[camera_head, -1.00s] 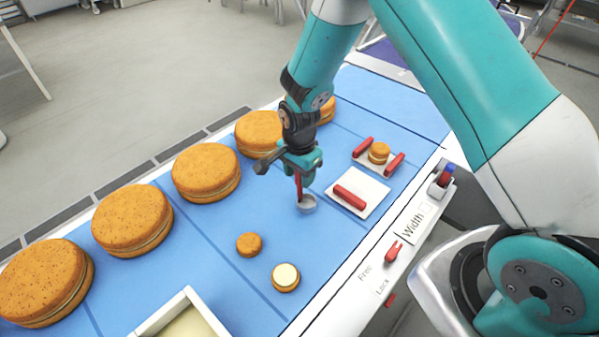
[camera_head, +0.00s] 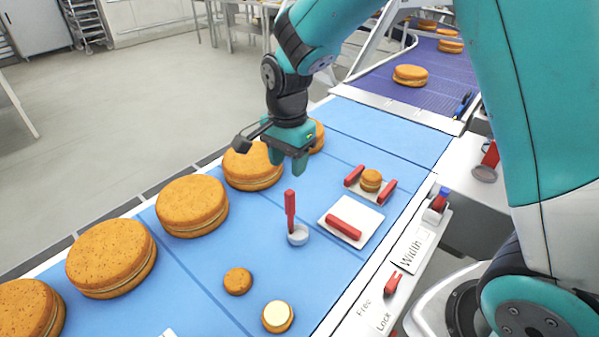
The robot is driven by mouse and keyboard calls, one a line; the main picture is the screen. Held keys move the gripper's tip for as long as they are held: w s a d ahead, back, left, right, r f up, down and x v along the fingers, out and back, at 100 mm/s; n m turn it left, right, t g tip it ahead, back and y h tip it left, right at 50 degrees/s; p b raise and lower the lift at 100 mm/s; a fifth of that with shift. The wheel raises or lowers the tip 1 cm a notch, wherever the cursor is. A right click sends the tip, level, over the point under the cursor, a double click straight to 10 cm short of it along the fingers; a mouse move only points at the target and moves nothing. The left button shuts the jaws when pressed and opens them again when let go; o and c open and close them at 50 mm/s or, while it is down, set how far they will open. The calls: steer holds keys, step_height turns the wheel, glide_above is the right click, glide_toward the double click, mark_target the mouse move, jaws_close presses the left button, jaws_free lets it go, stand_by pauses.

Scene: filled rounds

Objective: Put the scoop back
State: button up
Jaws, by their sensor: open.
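The scoop, with a red handle (camera_head: 290,208) and a pale round cup (camera_head: 298,235), stands upright on the blue belt. My gripper (camera_head: 287,167) is above the scoop, open and empty, with a gap between its fingers and the top of the handle. To the right of the scoop is a white plate (camera_head: 368,219) with a red bar (camera_head: 344,227) on it.
Large filled rounds (camera_head: 192,205) line the left side of the blue belt (camera_head: 335,175). A small round (camera_head: 238,281) and a cream-topped round (camera_head: 278,316) lie in front. Another small round (camera_head: 371,180) sits between red bars. A purple conveyor (camera_head: 440,80) lies behind.

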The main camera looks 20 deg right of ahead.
steer(key=s+a+r+n+y, duration=0.2)
steer(key=s+r+n, duration=0.4)
steer(key=s+n, duration=0.3)
steer(key=s+a+r+n+y, duration=0.2)
steer(key=s+r+n, duration=0.3)
steer(key=s+n, duration=0.5)
steer(key=s, duration=0.4)
steer(key=shift+s+r, duration=0.3)
steer(key=shift+r, duration=0.1)
